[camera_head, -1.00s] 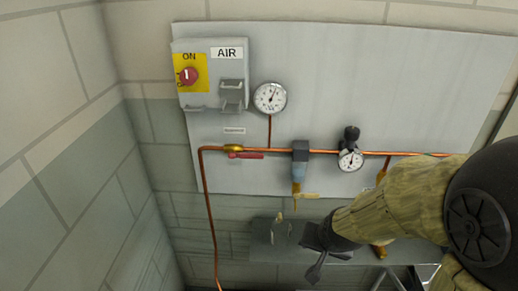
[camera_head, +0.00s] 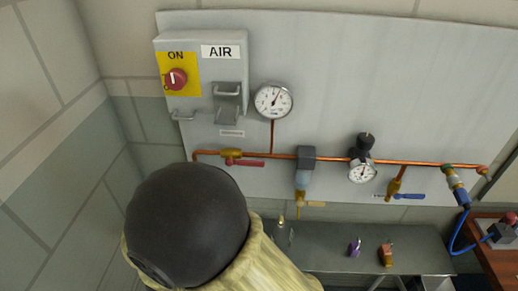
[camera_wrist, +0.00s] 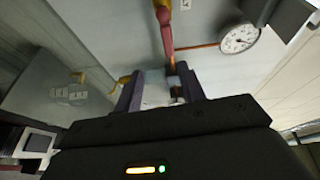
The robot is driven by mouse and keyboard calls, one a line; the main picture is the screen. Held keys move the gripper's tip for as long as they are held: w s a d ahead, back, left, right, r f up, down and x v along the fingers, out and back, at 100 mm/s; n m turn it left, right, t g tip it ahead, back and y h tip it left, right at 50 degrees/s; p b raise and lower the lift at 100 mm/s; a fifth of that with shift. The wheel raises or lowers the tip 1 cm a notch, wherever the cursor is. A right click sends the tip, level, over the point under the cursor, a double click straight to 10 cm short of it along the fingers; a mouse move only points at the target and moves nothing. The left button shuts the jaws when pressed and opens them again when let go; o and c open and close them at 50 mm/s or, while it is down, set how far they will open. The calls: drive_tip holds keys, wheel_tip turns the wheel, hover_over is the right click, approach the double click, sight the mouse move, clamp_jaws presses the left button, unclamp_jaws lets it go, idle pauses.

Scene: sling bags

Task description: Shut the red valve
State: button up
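The red valve is a brass body with a red lever handle (camera_head: 245,162) on the copper pipe, at left of the board in the head view. The lever lies roughly along the pipe. In the wrist view the red lever (camera_wrist: 166,32) shows at top centre, beyond the fingertips. My gripper (camera_wrist: 158,80) has its two dark fingers apart, with the lever apart from them. A pale block shows between the fingers, and I cannot tell how far behind them it is. My gripper is hidden in the head view, where my arm fills the lower left.
A round gauge (camera_head: 272,100) sits above the pipe, and it looks near at right in the wrist view (camera_wrist: 238,38). A filter (camera_head: 303,177), a second gauge (camera_head: 362,172) and a blue-handled valve (camera_head: 409,196) lie rightward. A grey shelf (camera_head: 330,257) holds small padlock-like items.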

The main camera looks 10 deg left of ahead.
sight(254, 165)
drive_tip(key=shift+s+r+m+h, duration=0.35)
drive_tip(key=shift+s+m+h, duration=0.05)
drive_tip(key=shift+s, duration=0.4)
drive_tip(key=shift+w, duration=0.1)
drive_tip(key=p+x, duration=0.2)
drive_tip(key=x, duration=0.3)
drive_tip(key=p+x, duration=0.2)
drive_tip(key=x, duration=0.4)
drive_tip(key=p+x, duration=0.2)
drive_tip(key=x, duration=0.3)
drive_tip(key=shift+w+r, duration=0.25)
drive_tip(key=shift+r, duration=0.15)
drive_tip(key=shift+w+d+f, duration=0.1)
drive_tip(key=shift+w+d, duration=0.05)
drive_tip(key=shift+w, duration=0.25)
clamp_jaws()
